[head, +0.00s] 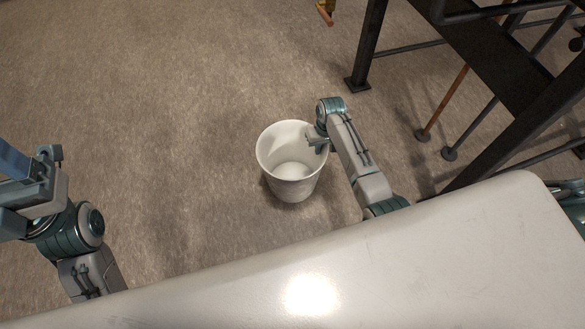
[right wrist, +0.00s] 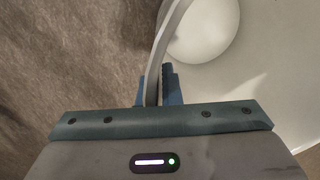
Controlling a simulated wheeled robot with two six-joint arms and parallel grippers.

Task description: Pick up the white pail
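The white pail (head: 292,190) is upright and empty in the middle of the head view, its open top facing up. I cannot tell if its base touches the floor. My right gripper (head: 318,140) is at the right side of its rim. In the right wrist view, the pail's rim (right wrist: 168,40) runs between the two blue fingers of this gripper (right wrist: 157,92), which look closed against the wall from both sides. My left gripper (head: 14,165) is at the left edge of the head view, away from the pail; its fingertips are partly cut off.
A dark metal frame (head: 366,50) with legs and bars stands at the upper right, close beyond my right arm. An orange-yellow object (head: 326,12) shows at the top edge. The carpet-like floor (head: 130,100) left of the pail is clear.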

